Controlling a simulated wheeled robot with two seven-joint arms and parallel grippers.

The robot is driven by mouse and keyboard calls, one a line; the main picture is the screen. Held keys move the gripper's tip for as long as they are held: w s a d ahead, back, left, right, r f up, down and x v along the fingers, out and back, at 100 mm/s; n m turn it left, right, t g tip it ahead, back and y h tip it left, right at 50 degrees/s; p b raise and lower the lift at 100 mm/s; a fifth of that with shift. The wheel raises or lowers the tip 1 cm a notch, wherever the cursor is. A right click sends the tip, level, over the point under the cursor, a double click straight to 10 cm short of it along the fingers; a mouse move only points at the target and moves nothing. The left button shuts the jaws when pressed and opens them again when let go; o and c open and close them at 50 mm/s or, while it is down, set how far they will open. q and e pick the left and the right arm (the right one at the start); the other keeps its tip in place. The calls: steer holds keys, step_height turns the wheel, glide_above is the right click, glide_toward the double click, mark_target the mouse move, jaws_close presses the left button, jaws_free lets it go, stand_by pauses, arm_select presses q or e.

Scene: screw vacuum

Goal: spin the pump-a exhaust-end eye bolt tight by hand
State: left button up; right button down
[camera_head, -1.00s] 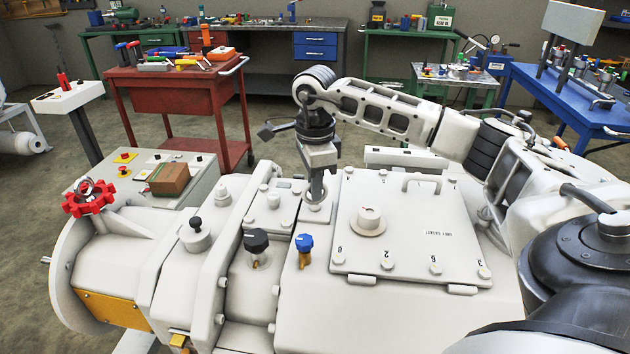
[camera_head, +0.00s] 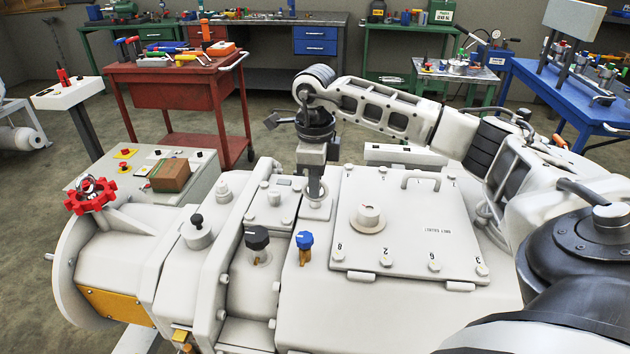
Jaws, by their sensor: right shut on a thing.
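The white pump (camera_head: 295,290) fills the lower middle of the head view. My right gripper (camera_head: 316,194) points straight down onto its top, just left of the square cover plate (camera_head: 405,215). Its fingers are shut on the eye bolt, at a pale round boss (camera_head: 317,209) on the pump. The fingers hide most of the eye bolt, so its ring and how far it sits in cannot be made out. My left gripper is not in view.
Close by on the pump stand a black knob (camera_head: 256,238), a blue knob (camera_head: 305,241) and a cover handle (camera_head: 421,178). A grey control box with a brown block (camera_head: 170,176) and a red cart (camera_head: 172,90) stand behind.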

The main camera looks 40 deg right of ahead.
steer(key=shift+w+d+r, duration=0.1)
steer(key=shift+d+r, duration=0.05)
steer(key=shift+r, duration=0.1)
steer(key=c, duration=1.5)
jaws_free()
steer(key=shift+f, duration=0.1)
arm_select(q)
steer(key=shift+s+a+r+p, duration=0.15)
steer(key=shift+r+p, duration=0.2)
steer(key=shift+p, duration=0.55)
arm_select(e)
step_height(320, 180, up, 16)
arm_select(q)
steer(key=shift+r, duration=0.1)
arm_select(e)
steer(key=shift+s, duration=0.2)
